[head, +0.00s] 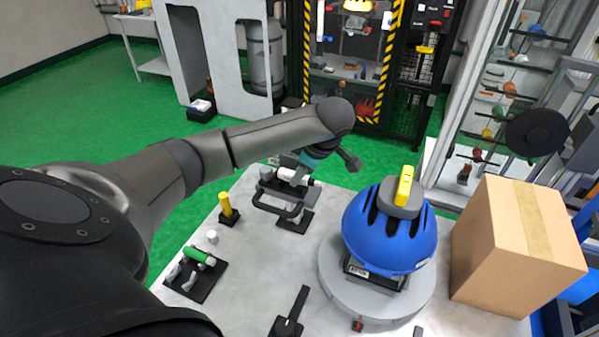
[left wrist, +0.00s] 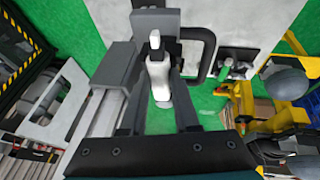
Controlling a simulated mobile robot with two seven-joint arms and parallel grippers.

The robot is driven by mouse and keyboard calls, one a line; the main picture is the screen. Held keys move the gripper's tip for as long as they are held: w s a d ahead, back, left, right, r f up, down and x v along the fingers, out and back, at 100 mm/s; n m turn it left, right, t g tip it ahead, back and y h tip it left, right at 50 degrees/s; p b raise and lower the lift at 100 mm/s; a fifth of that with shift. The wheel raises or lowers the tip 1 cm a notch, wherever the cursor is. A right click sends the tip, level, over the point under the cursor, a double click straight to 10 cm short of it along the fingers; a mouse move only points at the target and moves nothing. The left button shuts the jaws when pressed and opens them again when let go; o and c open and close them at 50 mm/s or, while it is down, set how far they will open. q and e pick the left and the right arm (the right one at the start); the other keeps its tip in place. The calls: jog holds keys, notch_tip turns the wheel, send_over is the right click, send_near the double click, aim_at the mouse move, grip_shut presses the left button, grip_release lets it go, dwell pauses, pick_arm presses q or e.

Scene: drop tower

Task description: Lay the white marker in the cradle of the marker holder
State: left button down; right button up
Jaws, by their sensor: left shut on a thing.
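My left gripper (head: 300,170) points down over the back left of the table, its fingertips partly hidden by my arm in the head view. In the left wrist view, its two fingers (left wrist: 157,95) are shut on the white marker (left wrist: 157,70), which lies between them. The white marker (head: 299,177) also shows in the head view, above or against a dark stand with a loop handle (head: 277,205); I cannot tell if it touches it. The marker holder (head: 205,284), a black plate with pale upright supports, stands at the front left with a green marker (head: 199,256) on it. My right gripper is out of view.
A yellow cylinder (head: 228,207) on a black base and a small white cylinder (head: 212,237) stand near the holder. A blue helmet (head: 385,238) sits on a round grey platform (head: 372,312). A cardboard box (head: 500,260) stands at the right.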

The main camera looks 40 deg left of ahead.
pick_arm(q)
jog(key=c, duration=0.6)
grip_release()
jog(key=shift+r, duration=0.1)
jog(key=shift+r+p, duration=2.8)
jog(key=shift+r, duration=0.65)
jog(key=shift+f, duration=0.1)
